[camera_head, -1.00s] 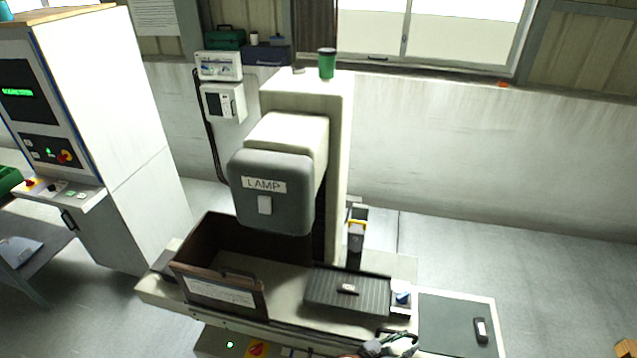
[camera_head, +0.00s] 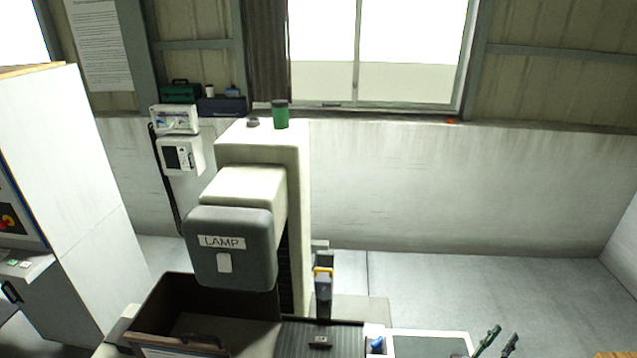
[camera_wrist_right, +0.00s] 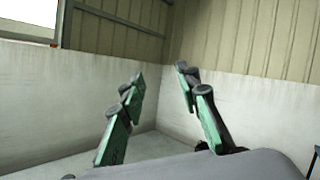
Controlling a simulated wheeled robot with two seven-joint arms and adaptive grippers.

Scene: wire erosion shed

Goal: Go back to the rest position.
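My right gripper (camera_head: 499,341) shows at the bottom right of the head view, its two green and dark fingers pointing up. In the right wrist view my right gripper (camera_wrist_right: 160,75) has its fingers spread, with only wall and floor between them. It is open and empty. It appears to the right of the machine with the LAMP head (camera_head: 232,249), touching nothing that I can see. My left gripper is not in view.
The machine's open dark tank (camera_head: 158,308) and ribbed plate (camera_head: 296,340) are at the bottom. A green cup (camera_head: 280,115) stands on the machine column (camera_head: 262,141). A white cabinet (camera_head: 75,190) is at left. Floor (camera_head: 480,290) at right is clear.

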